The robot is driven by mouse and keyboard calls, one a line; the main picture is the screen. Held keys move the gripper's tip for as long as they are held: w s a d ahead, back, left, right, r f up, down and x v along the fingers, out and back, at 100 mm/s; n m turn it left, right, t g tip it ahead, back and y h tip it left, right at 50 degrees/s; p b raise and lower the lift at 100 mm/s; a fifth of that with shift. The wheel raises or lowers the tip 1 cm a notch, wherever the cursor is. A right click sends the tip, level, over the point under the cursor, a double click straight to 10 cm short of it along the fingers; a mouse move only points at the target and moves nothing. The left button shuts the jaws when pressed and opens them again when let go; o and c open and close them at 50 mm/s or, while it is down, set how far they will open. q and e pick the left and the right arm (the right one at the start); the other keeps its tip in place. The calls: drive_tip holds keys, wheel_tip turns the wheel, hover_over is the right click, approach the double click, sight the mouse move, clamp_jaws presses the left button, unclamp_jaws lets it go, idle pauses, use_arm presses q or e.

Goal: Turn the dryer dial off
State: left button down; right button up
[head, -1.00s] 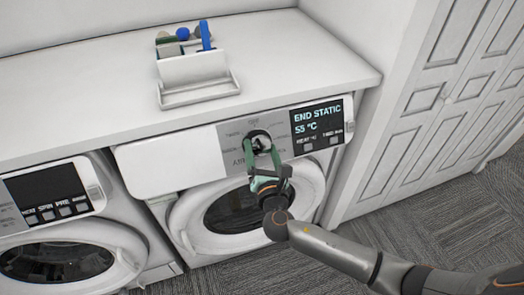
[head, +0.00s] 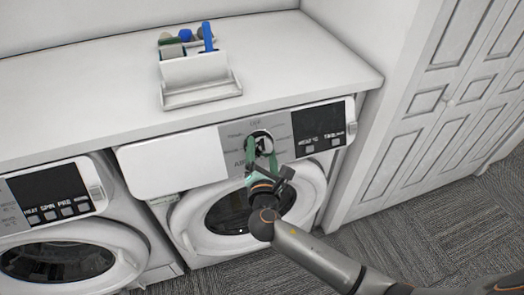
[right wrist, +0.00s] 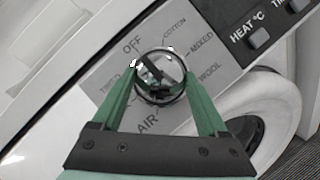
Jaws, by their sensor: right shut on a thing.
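The dryer (head: 307,180) is the right-hand machine under the counter. Its round dial (head: 262,136) sits on a grey panel (head: 233,137) and has a chrome rim and a dark bar across its face. In the right wrist view the dial (right wrist: 154,72) is ringed by labels, with OFF at its upper left and AIR below; the bar slants from upper left to lower right. My right gripper (head: 261,148) is shut on the dial, one green finger on each side, as the wrist view also shows (right wrist: 158,80). The dryer display (head: 318,127) is dark, without large text. My left gripper is out of view.
A second machine (head: 65,225) stands to the left. On the white counter (head: 100,95) above is a white caddy (head: 194,68) with blue-handled items. White panelled doors (head: 440,100) stand at the right. Grey carpet (head: 420,220) lies in front.

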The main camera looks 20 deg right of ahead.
drive_tip(key=o, duration=1.3)
drive_tip(key=shift+c, duration=0.2)
drive_tip(key=shift+s, duration=0.1)
drive_tip(key=v, duration=0.7)
drive_tip(key=shift+s, duration=0.15)
